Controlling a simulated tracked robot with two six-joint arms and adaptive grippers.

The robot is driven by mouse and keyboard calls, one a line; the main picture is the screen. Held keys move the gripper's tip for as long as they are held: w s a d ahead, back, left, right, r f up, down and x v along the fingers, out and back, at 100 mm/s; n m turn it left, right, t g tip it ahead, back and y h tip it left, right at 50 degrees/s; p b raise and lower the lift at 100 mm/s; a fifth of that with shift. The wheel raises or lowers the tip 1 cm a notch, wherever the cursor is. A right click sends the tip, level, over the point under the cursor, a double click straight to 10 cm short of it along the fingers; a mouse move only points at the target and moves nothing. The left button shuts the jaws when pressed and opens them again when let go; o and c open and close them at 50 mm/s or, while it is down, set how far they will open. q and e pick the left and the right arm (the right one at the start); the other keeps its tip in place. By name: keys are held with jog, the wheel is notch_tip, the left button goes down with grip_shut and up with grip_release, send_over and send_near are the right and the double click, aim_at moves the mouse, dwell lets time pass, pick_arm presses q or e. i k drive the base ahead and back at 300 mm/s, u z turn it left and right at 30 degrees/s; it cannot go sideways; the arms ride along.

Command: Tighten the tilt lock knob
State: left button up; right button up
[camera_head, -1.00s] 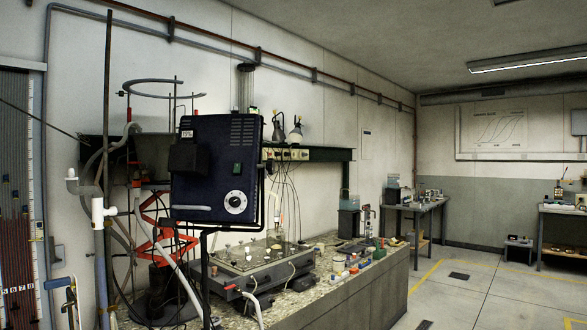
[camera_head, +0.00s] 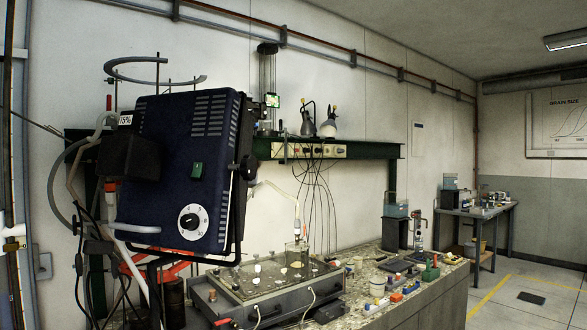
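A dark blue box-shaped lamp housing (camera_head: 165,165) hangs in a black yoke bracket (camera_head: 237,225) at the left of the head view. It sits tilted, its top leaning right. A dark round part (camera_head: 248,167) at the yoke's pivot on the housing's right side looks like the tilt lock knob, but it is small and dark, and I cannot tell how tight it is. The front face carries a white dial (camera_head: 192,220) and a green switch (camera_head: 197,170). Neither of my grippers shows.
Below the housing, a grey flat-topped apparatus (camera_head: 262,280) stands on a speckled bench (camera_head: 405,290) with several small bottles. Thin cables hang from a socket strip (camera_head: 310,150) behind it. Hoses and a red jack stand (camera_head: 170,272) crowd the left.

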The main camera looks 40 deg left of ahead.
aim_at(248, 167)
jog(key=u, duration=0.4)
jog(key=i, duration=1.1)
jog(key=u, duration=0.8)
jog(key=k, duration=0.7)
jog(key=u, duration=0.2)
jog(key=i, duration=0.8)
jog(key=z, duration=0.1)
